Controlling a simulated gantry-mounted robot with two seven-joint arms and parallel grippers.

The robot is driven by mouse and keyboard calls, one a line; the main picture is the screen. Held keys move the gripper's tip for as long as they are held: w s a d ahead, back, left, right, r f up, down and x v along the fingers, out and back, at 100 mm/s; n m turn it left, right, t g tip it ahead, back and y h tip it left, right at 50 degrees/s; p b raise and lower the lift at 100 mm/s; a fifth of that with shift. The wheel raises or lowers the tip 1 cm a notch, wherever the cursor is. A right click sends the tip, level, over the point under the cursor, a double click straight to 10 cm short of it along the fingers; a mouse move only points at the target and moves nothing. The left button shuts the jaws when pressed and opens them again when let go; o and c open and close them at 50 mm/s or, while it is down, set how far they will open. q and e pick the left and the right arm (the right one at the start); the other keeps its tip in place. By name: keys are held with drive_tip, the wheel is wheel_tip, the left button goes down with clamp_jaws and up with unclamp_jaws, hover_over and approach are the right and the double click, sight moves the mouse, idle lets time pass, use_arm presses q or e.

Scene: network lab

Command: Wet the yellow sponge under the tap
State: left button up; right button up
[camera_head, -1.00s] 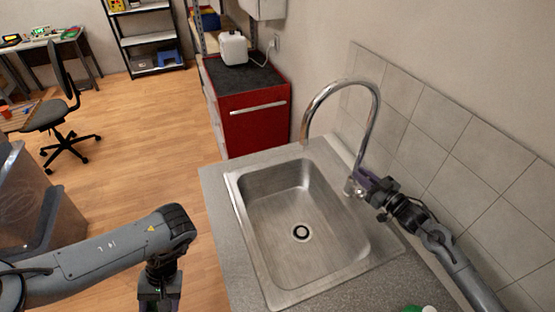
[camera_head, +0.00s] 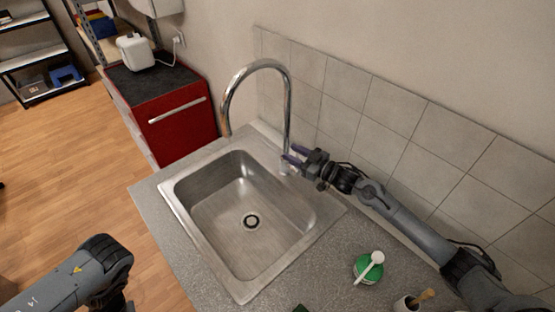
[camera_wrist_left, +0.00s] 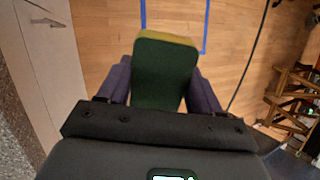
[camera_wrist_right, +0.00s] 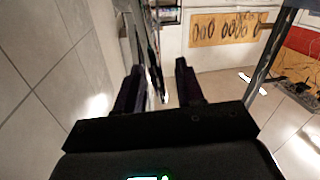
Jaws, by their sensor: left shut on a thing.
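The yellow sponge (camera_wrist_left: 165,72) shows in the left wrist view, its dark green side facing the camera and a yellow edge at the far end. My left gripper (camera_wrist_left: 165,88) is shut on it, over the wooden floor beside the counter. The chrome tap (camera_head: 287,105) arches over the steel sink (camera_head: 215,205), with no water visible. My right gripper (camera_head: 293,157) is at the tap's base, its fingers apart. Whether they touch the tap is unclear. The right wrist view also shows this gripper (camera_wrist_right: 158,82).
A green and white brush-like item (camera_head: 368,267) and a small pot (camera_head: 405,304) stand on the counter (camera_head: 290,285) right of the sink. A tiled wall (camera_head: 380,120) rises behind the tap. A red cabinet (camera_head: 180,125) stands beyond. The basin is empty.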

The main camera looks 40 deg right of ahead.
drive_tip(key=v, duration=1.1)
drive_tip(key=shift+s+p, duration=0.25)
drive_tip(key=shift+p, duration=0.1)
